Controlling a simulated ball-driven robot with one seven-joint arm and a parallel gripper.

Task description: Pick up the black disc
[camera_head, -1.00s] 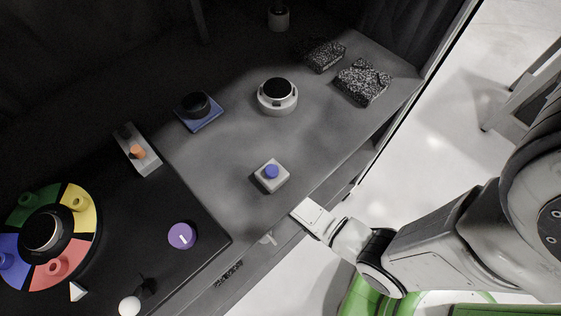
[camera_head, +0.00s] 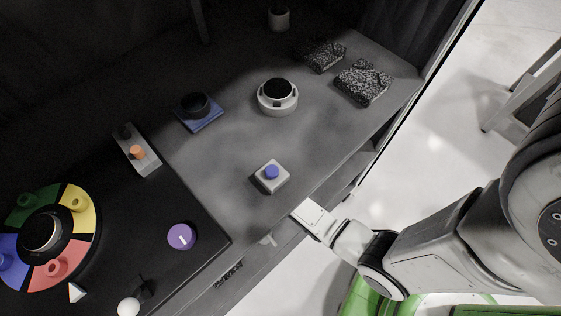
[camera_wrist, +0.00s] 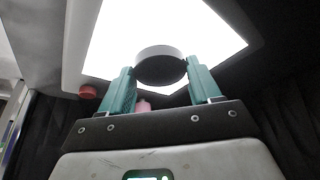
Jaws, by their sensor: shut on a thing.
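In the wrist view my gripper (camera_wrist: 160,76) has its two teal fingers on either side of a round dark disc (camera_wrist: 160,65) with a greyish rim. It is shut on this disc and holds it between the fingertips, against a bright panel. In the head view the white end of my arm is at the table's front edge; the fingers and the held disc are not clearly visible there. A black round top (camera_head: 278,88) sits in a white round base on the table. Another black round piece (camera_head: 195,104) sits on a blue square plate.
A white block with a blue button (camera_head: 271,175) stands near the arm's end. Two speckled blocks (camera_head: 363,82) lie at the back right. A purple knob (camera_head: 182,236), an orange-knobbed switch (camera_head: 138,152) and a coloured wheel (camera_head: 75,225) are at left. Middle grey surface is mostly clear.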

